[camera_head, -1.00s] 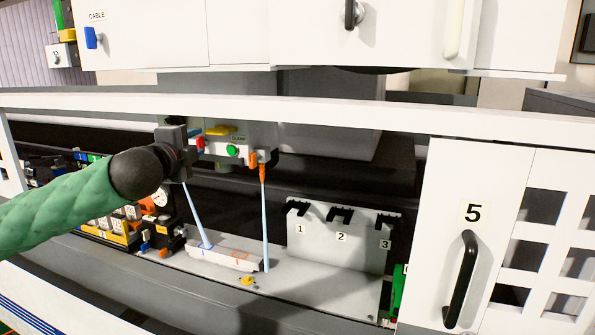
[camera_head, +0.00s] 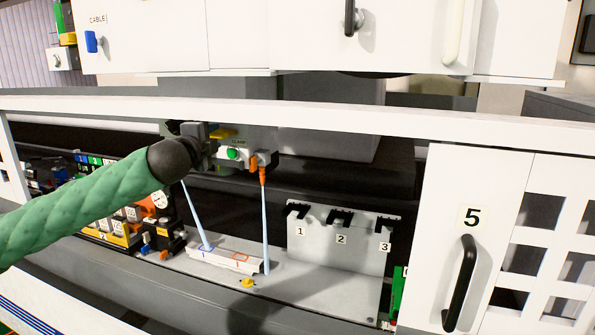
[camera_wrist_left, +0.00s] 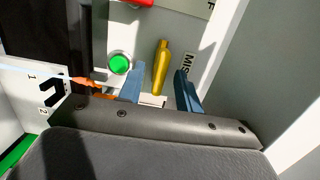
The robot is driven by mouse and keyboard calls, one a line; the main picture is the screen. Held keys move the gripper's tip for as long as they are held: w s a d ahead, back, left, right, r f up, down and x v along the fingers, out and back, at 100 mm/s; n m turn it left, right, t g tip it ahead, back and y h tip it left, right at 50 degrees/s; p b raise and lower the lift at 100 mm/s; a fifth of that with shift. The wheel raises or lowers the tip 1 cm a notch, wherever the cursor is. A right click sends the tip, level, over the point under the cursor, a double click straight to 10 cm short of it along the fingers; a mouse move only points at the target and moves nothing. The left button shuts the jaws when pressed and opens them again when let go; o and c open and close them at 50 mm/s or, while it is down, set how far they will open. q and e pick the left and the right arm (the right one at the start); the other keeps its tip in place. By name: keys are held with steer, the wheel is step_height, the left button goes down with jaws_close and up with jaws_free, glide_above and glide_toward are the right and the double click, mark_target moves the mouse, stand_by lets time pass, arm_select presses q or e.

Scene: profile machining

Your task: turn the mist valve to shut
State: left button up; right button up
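The mist valve is a yellow lever (camera_wrist_left: 160,67) beside the partly hidden MIST label in the left wrist view. In the head view the yellow lever (camera_head: 224,133) shows on the white control block, lying about level behind my gripper. My left gripper (camera_wrist_left: 158,90) is open, its two blue fingers on either side of the lever's near end. I cannot tell whether either finger touches it. In the head view the dark left gripper (camera_head: 208,148) is at the block's left part. My right gripper is not in view.
A green button (camera_wrist_left: 119,64) sits close beside one finger. Orange nozzles (camera_head: 258,165) send pale jets to a profile (camera_head: 225,259) below. A white rail (camera_head: 300,110) runs above. A numbered rack (camera_head: 340,255) and door 5 (camera_head: 450,200) stand to the right.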

arm_select(q)
steer(key=shift+c, duration=0.8)
jaws_close()
steer(key=shift+m, duration=0.4)
steer(key=m+p, duration=0.1)
steer(key=m, duration=0.1)
steer(key=shift+m+p, duration=0.35)
steer(key=shift+m, duration=0.05)
steer(key=shift+f+m+t, duration=0.1)
steer(key=shift+m+t, duration=0.2)
steer(key=shift+m, duration=0.3)
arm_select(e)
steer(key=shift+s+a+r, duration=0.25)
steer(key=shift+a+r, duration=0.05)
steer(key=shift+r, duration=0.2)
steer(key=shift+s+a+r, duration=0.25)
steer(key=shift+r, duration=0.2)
